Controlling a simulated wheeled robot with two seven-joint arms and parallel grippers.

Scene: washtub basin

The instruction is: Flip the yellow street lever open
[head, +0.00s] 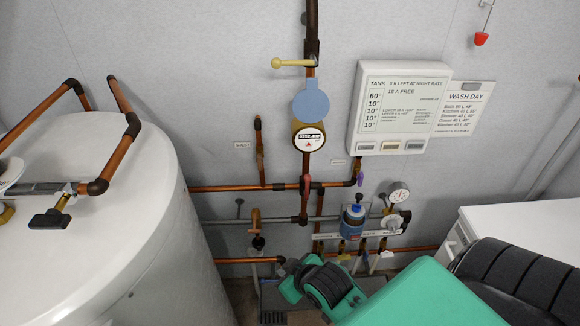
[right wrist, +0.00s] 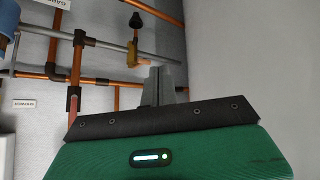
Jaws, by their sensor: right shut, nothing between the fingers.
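The yellow lever (head: 290,63) is in the upper middle of the head view. It lies level, pointing left from the upright copper pipe (head: 311,85), square across it, above the round blue-lidded meter. My right gripper (right wrist: 162,82) shows in the right wrist view as grey fingers, shut and empty. In the head view my green and black right hand (head: 328,286) is low in the middle, well below the lever and apart from it. Its fingertips are hard to make out there. The lever is not seen in the right wrist view. My left gripper is not in view.
A white tank (head: 150,215) with copper pipes fills the left. A meter (head: 309,137) hangs below the lever. A control box (head: 404,110) is right of it. Pipes, a blue-topped fitting (head: 353,220) and a gauge (head: 398,194) crowd the lower wall. Wall left of the lever is clear.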

